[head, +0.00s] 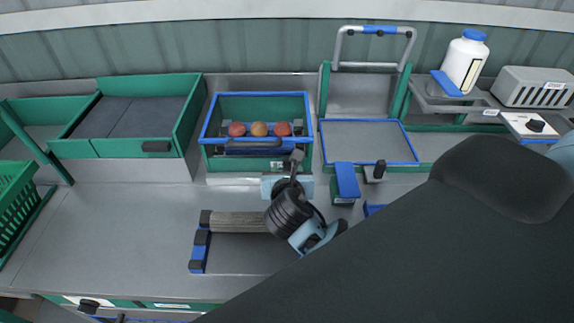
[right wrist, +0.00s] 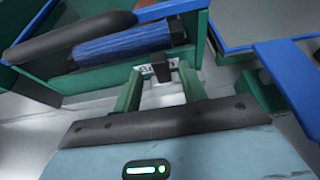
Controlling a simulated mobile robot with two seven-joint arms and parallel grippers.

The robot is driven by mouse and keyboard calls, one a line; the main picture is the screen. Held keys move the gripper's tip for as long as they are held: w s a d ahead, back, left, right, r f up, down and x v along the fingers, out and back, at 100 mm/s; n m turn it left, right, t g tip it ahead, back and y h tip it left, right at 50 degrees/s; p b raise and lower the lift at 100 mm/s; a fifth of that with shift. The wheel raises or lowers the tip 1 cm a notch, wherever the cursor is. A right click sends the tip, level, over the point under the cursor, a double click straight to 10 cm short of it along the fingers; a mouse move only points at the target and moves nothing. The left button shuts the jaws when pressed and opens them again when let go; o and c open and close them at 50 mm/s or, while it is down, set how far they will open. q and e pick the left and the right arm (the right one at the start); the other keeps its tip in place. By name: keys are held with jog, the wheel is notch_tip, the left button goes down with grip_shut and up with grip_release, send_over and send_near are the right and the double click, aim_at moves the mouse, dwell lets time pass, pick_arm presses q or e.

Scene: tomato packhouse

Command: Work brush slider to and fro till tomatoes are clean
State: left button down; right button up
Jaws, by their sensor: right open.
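Three tomatoes, red (head: 237,129), orange (head: 259,129) and red (head: 282,129), sit in a row in a green box with a blue rim (head: 262,95). The brush slider (head: 252,146), a blue bar with a dark handle, lies across the box's front, just before the tomatoes. In the right wrist view its blue bar (right wrist: 122,43) and dark handle (right wrist: 75,35) are close beyond my fingers. My right gripper (head: 287,170) is open and empty at the box's front right. Its fingers (right wrist: 160,88) point at the front wall, apart from the slider. My left gripper is not seen.
A blue-rimmed tray (head: 368,122) with a tall handle stands right of the box. A blue-topped block (head: 346,180) stands close right of my gripper. A grey ribbed bar (head: 237,222) lies in front. Green bins (head: 190,115) stand at left. The bench at front left is clear.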

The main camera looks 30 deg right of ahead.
aim_at(287, 167)
jog(key=shift+x, duration=1.35)
jog(key=shift+c, duration=0.3)
grip_shut()
